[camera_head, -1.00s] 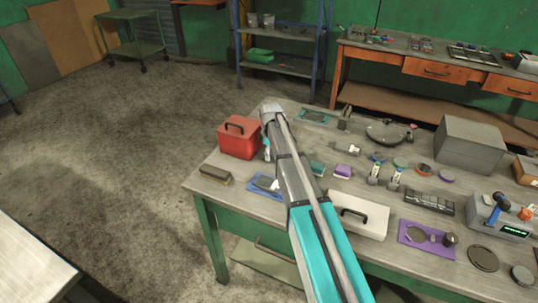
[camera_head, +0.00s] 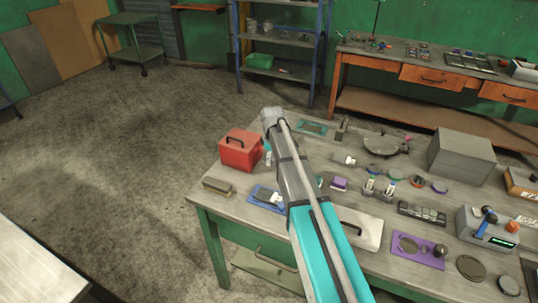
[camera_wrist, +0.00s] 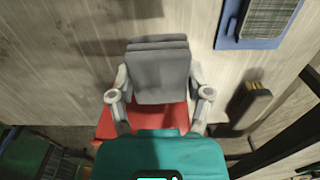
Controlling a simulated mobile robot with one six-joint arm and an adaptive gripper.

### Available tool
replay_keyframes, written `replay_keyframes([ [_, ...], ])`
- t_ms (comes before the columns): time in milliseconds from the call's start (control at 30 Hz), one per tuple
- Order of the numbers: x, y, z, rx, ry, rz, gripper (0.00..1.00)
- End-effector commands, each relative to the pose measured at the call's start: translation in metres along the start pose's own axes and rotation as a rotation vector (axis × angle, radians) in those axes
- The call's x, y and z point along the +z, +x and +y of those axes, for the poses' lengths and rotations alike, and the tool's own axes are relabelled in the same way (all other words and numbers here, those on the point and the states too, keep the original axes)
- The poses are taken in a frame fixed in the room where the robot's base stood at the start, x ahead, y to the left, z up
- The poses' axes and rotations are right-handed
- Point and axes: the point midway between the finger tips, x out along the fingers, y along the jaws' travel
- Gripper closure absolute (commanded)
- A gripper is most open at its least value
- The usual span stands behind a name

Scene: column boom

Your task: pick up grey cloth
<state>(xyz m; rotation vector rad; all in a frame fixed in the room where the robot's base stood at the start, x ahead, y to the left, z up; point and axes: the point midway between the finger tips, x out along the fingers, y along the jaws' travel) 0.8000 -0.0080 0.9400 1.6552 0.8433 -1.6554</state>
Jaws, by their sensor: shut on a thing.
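The grey cloth (camera_wrist: 160,72) is a folded, layered grey piece in the middle of the wrist view. My gripper (camera_wrist: 160,90) is shut on it, with one finger at each side of the cloth. The cloth's underside is hidden, so I cannot tell how far it is above the table. In the head view my own arm hides the gripper and the cloth.
The red toolbox (camera_head: 240,150) stands at the table's left end; red also shows below the cloth in the wrist view (camera_wrist: 180,112). A brush (camera_head: 217,187) and a blue tray (camera_head: 256,192) lie near the table's front edge. Many tools crowd the right side.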

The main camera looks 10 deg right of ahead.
Motion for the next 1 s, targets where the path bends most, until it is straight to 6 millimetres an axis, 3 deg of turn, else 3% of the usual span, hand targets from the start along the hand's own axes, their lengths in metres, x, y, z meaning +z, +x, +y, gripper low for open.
replay_keyframes([
  [33,0.005,-0.013,-0.006,0.000,0.000,0.000,0.82],
  [200,0.015,-0.032,-0.020,0.000,0.000,0.000,0.82],
  [300,0.032,-0.040,-0.041,0.000,0.000,0.000,0.82],
  [533,0.054,-0.056,-0.069,0.000,0.000,0.000,0.82],
  [1000,0.068,-0.063,-0.086,0.000,0.000,0.000,0.82],
])
